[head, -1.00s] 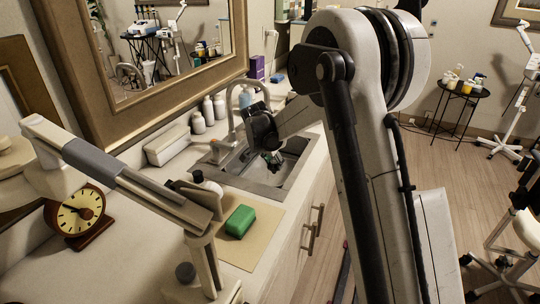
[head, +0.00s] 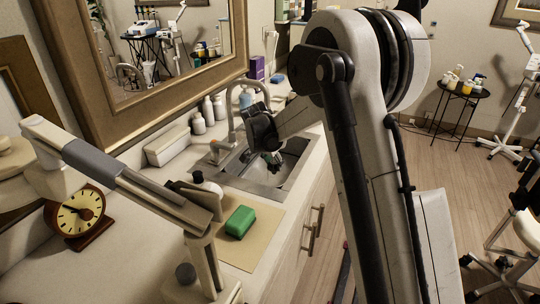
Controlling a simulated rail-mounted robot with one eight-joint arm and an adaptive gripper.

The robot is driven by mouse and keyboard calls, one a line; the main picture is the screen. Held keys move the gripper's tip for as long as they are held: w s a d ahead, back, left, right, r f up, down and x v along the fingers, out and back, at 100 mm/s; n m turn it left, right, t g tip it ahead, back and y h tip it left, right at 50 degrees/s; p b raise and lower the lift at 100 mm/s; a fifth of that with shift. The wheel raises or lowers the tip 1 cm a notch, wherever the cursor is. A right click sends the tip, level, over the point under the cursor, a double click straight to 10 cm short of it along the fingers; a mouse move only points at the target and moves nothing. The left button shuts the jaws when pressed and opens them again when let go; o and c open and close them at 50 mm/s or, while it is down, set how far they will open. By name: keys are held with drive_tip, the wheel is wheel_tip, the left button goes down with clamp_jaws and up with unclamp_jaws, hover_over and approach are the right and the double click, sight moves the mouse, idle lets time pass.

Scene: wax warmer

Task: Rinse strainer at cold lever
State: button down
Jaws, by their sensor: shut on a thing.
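My gripper (head: 270,158) is over the sink basin, pointing down, and is small and dark in the head view. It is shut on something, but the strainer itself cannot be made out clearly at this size. The metal sink (head: 286,165) is set into the counter. A grey gooseneck faucet (head: 232,112) arches beside my gripper at the sink's back edge. A small lever-like part (head: 216,150) shows at the sink's left rim. I cannot tell whether it is the cold lever.
A green block (head: 240,221) lies on a tan mat (head: 262,232) in front of the sink. White bottles (head: 198,123) and a white box (head: 168,146) stand along the wall. A clock (head: 79,216) and a jointed lamp-like arm (head: 130,185) occupy the left counter.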

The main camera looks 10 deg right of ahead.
drive_tip(key=s+r+p, duration=0.1)
drive_tip(key=s+r, duration=0.3)
drive_tip(key=s, duration=0.1)
idle(0.7)
drive_tip(key=shift+a, duration=0.1)
